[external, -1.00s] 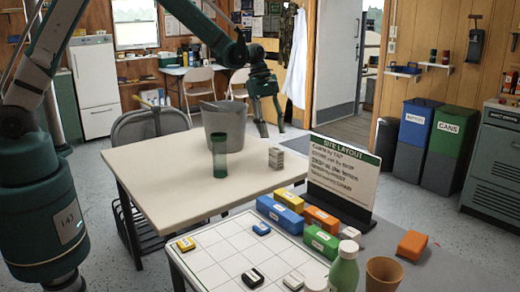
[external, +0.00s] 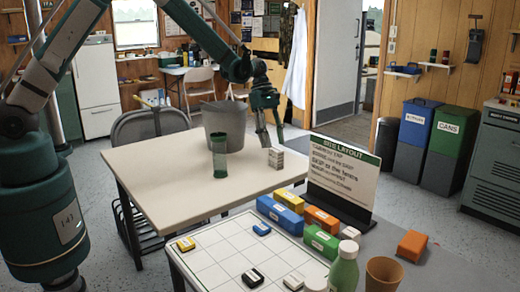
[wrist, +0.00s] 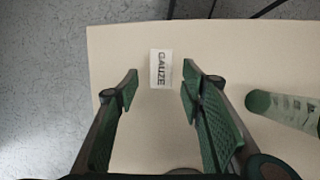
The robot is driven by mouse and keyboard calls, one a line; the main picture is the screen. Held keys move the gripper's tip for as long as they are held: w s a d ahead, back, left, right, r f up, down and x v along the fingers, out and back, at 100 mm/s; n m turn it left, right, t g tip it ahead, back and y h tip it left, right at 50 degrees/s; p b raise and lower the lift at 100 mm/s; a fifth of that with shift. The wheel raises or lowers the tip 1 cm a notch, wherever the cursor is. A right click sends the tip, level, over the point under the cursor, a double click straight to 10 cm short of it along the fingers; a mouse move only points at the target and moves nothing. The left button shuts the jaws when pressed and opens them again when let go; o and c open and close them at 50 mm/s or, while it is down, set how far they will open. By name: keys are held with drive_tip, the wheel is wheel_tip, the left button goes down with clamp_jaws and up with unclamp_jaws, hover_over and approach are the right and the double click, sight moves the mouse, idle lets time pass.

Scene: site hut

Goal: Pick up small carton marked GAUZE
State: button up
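The small white carton marked GAUZE (wrist: 161,69) lies in the wrist view just beyond and between my two open fingertips. In the external view the carton (external: 276,158) stands on the cream table (external: 150,170) near its right edge. My gripper (external: 271,138) is above and beside it there, pointing down. In the wrist view my gripper (wrist: 159,80) is open with nothing between its fingers. I cannot tell from the views exactly how high the fingertips are above the carton.
A green translucent cylinder (external: 219,156) stands on the same table, left of the carton; it also shows in the wrist view (wrist: 285,108). A grey bin (external: 222,117) is behind. A sign (external: 339,172) and several coloured blocks are on the nearer table.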

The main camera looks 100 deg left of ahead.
sight(279, 170)
drive_tip(key=shift+x, duration=0.9)
drive_tip(key=shift+b+x, duration=0.6)
drive_tip(key=shift+x, duration=2)
drive_tip(key=shift+s, duration=0.15)
drive_tip(key=c, duration=0.9)
